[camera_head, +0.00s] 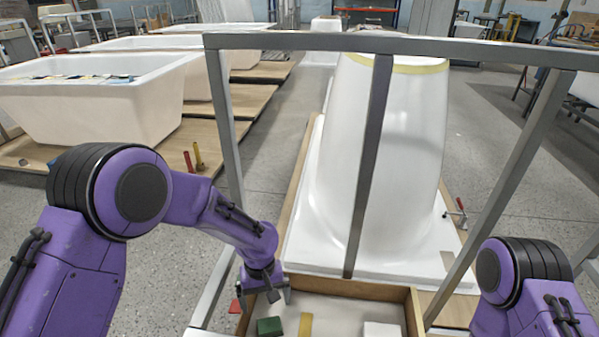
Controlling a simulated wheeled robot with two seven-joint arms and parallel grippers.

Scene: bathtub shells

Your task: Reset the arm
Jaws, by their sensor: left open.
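My left arm comes in from the left. Its gripper (271,290) points down at the left rim of a shallow wooden tray (345,288), with its fingers apart and nothing seen between them. My right arm shows only as a purple joint and links at the lower right; its gripper is out of the picture.
The tray holds a green block (270,326), a yellow piece (305,325) and a white block (382,329). A grey metal frame (375,42) stands before a white shell (390,150). White bathtubs (95,95) rest on wooden boards at left. Speckled floor lies between.

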